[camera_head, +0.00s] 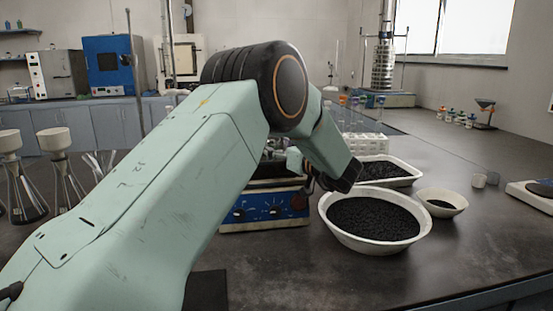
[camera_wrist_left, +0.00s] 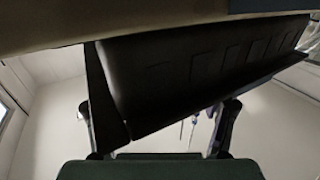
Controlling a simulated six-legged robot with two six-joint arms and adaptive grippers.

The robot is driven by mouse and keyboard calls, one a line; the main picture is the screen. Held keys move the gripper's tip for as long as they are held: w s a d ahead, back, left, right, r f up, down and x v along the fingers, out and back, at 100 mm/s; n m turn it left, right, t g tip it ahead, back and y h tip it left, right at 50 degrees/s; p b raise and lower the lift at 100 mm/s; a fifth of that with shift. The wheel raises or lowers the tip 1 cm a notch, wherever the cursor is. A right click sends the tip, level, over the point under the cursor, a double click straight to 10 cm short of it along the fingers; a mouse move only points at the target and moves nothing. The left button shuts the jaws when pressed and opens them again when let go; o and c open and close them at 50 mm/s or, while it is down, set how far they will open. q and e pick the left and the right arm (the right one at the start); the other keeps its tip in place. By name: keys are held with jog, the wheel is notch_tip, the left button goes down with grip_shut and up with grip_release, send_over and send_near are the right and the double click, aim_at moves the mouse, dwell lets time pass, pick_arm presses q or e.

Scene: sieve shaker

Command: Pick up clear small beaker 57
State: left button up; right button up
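Two small clear beakers stand close together on the dark bench at the right of the head view, one at the left (camera_head: 478,181) and one at the right (camera_head: 492,178). I cannot read a number on either one. My left gripper (camera_head: 276,152) is partly hidden behind my own arm, above the blue-fronted device and well to the left of these beakers. In the left wrist view the two fingers of my left gripper (camera_wrist_left: 160,125) stand wide apart. I see no beaker between them. My right gripper is not in view.
A blue-fronted device (camera_head: 270,208) stands below my left arm. A large bowl of black grains (camera_head: 336,230), a white tray (camera_head: 408,179), a small bowl (camera_head: 457,207) and a scale (camera_head: 535,197) stand to the right. Flasks with funnels (camera_head: 22,195) are at left. The front right bench is clear.

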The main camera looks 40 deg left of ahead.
pick_arm(q)
jog(key=shift+d+r, duration=0.1)
jog(key=c, duration=1.2)
notch_tip(320, 180, up, 10)
jog(key=p, duration=0.3)
dwell(0.4)
